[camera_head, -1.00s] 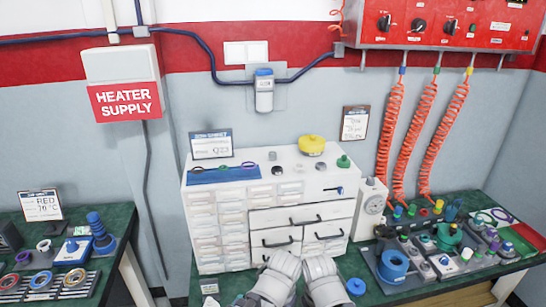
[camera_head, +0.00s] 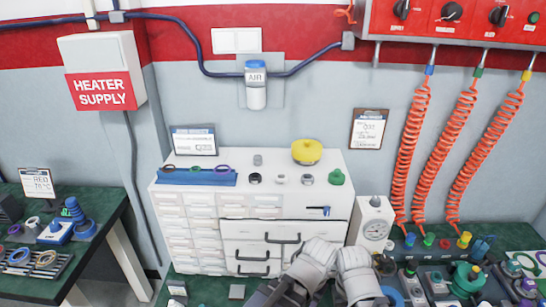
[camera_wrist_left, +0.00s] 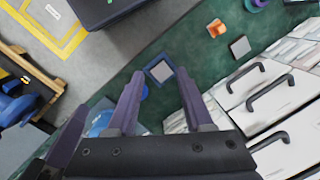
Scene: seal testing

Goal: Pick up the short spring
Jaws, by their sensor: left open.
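I cannot make out a short spring for certain in either view. Several small parts stand on the white drawer cabinet (camera_head: 290,232), among them a small grey cylinder (camera_head: 258,159), a black ring (camera_head: 255,178) and a pale ring (camera_head: 281,178). My left gripper (camera_wrist_left: 157,82) is open and empty in the left wrist view, above the green bench top (camera_wrist_left: 195,50). A small grey square plate (camera_wrist_left: 160,70) shows between its fingertips, apart from them. In the head view my white arm links show at the bottom; both grippers are hidden there.
A yellow pot (camera_head: 306,152) and a green knob-like part (camera_head: 336,177) stand on the cabinet's top. A white gauge box (camera_head: 374,228) stands to its right, before orange coiled hoses (camera_head: 446,150). Black drawer handles (camera_wrist_left: 270,92) stick out near the left gripper.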

